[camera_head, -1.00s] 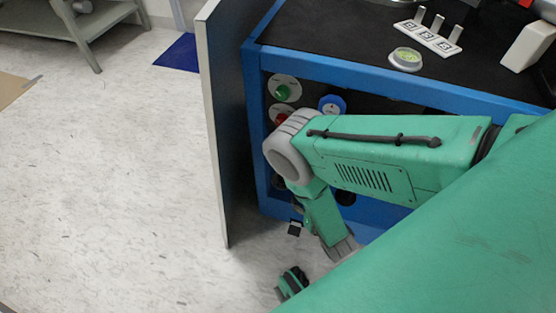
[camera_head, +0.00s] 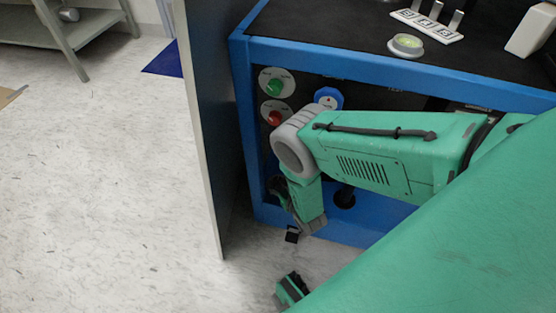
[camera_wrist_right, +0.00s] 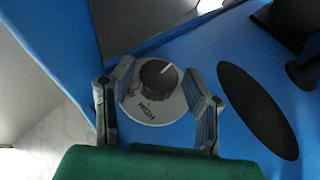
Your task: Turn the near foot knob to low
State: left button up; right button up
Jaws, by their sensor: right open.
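The near foot knob (camera_wrist_right: 157,76) is a dark round knob on a pale dial plate in the right wrist view. A white pointer line on its face points up and slightly right. The word HIGH reads upside down on the plate, on the side toward my gripper. My right gripper (camera_wrist_right: 161,86) is open, with one finger on each side of the knob; I cannot tell whether they touch it. In the head view my right gripper (camera_head: 278,187) is low at the blue frame, mostly hidden by my arm, and the knob is hidden.
The floor (camera_head: 100,190) farther left is clear.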

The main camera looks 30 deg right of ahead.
jog(key=shift+w+f, duration=0.15)
jog(key=shift+w, duration=0.35)
jog(key=c, duration=0.9)
jog(key=shift+c, duration=0.2)
jog(key=shift+n+y, duration=0.3)
jog(key=n+y, duration=0.4)
jog(key=shift+y, duration=0.3)
jog(key=shift+n+g+y, duration=0.8)
jog(key=shift+n+y, duration=0.7)
jog(key=shift+y, duration=0.1)
